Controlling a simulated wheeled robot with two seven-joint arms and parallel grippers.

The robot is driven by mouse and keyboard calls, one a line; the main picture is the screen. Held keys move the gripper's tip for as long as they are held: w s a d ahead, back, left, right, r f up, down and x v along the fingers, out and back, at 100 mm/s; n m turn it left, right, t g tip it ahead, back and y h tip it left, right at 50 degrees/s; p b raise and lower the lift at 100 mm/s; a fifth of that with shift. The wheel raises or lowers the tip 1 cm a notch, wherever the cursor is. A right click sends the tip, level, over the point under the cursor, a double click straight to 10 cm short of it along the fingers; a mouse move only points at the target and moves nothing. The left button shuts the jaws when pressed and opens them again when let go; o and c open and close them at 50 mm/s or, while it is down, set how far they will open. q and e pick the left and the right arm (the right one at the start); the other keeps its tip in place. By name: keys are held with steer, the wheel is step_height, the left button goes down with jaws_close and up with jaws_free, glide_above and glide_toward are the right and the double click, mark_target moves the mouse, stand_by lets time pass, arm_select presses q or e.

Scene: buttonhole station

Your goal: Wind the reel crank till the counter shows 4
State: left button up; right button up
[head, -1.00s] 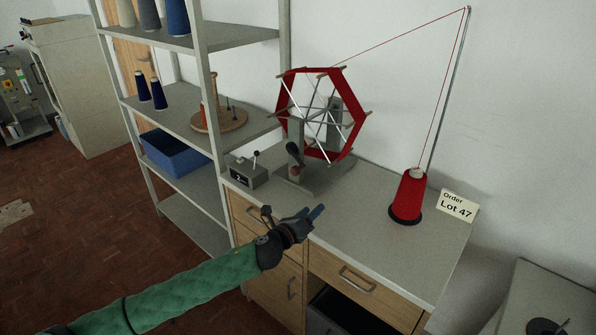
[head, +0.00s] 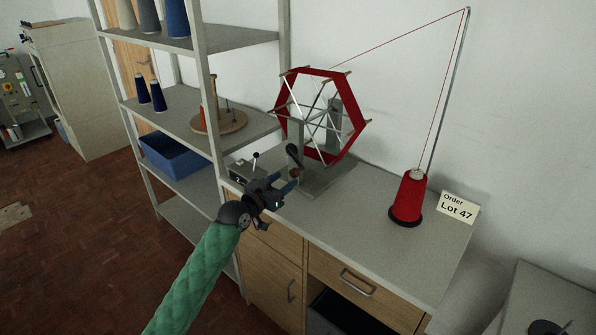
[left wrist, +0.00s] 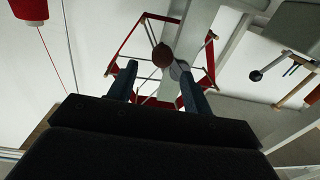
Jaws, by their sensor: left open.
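The red hexagonal reel (head: 354,112) stands on its grey stand at the back of the bench. Its dark crank arm (head: 293,153) hangs down in front, with a red-brown knob (head: 296,172) at its lower end. The counter box (head: 242,170) sits left of the reel, partly hidden by my left gripper; its digit is small and looks like a 2. My left gripper (head: 285,182) is open just in front of the knob. In the left wrist view the knob (left wrist: 162,56) appears between the two fingertips, with no contact visible. My right gripper is out of view.
A red thread cone (head: 408,198) and an "Order Lot 47" card (head: 457,207) stand on the bench (head: 370,240) to the right. A thin guide rod (head: 450,90) carries the thread. A shelf with spools and a blue bin (head: 172,153) stands left. The bench front is clear.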

mark_target(293, 173)
arm_select(q)
steer(key=shift+n, duration=0.7)
steer(key=shift+w+d, duration=0.2)
steer(key=p+x, duration=0.2)
steer(key=x, duration=0.3)
steer(key=shift+w+d+r, duration=0.1)
steer(key=shift+w, duration=0.05)
steer(key=shift+p+x, duration=0.4)
steer(key=shift+x, duration=0.6)
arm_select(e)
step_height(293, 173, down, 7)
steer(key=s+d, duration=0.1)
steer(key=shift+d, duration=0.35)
arm_select(q)
steer(key=shift+c, duration=0.2)
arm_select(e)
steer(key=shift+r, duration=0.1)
arm_select(q)
jaws_close()
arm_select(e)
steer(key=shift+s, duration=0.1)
